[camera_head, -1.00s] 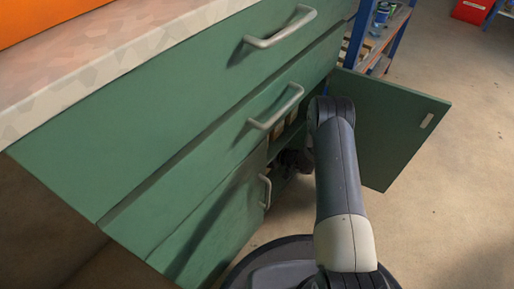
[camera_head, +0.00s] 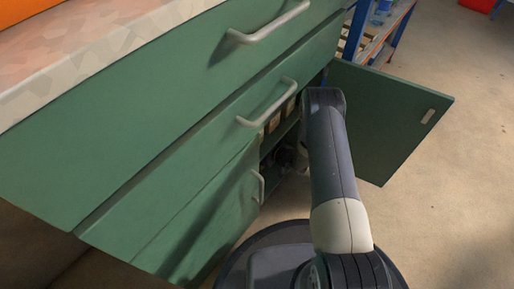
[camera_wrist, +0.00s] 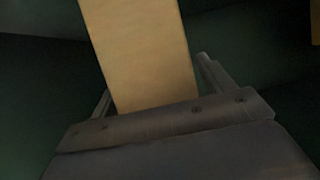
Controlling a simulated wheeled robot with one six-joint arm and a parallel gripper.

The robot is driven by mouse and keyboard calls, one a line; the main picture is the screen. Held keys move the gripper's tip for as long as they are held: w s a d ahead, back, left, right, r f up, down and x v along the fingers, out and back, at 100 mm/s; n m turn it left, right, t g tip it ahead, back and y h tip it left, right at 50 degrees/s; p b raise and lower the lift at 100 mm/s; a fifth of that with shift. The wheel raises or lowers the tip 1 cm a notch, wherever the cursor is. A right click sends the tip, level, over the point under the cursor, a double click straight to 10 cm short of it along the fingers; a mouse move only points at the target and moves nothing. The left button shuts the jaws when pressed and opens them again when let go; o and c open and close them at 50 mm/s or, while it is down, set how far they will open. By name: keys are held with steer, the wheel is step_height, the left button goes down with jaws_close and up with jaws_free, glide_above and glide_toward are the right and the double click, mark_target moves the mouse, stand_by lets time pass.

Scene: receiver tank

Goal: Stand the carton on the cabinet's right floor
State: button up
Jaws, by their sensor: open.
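The green cabinet (camera_head: 165,150) fills the left and middle of the head view, with its right door (camera_head: 390,120) swung open. My arm reaches down into the right opening. My gripper (camera_wrist: 155,85) is open in the wrist view. A tan carton (camera_wrist: 140,45) stands out between its two fingers, with a gap visible at the right finger. The carton's lower end is hidden behind the gripper's body. In the head view the gripper is dark and mostly hidden by the arm and the cabinet front, and I cannot make out the carton in it.
Tan boxes (camera_head: 273,122) show on a shelf inside the opening, just below the drawer. The left door (camera_head: 200,220) is shut. A blue-posted shelf rack (camera_head: 375,40) stands behind. The open door stands close to the right of my arm. Floor (camera_head: 460,200) is clear at right.

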steer(key=shift+d+r, duration=0.1)
steer(key=shift+s+d+r, duration=0.15)
steer(key=shift+s+d, duration=0.1)
steer(key=v, duration=1.1)
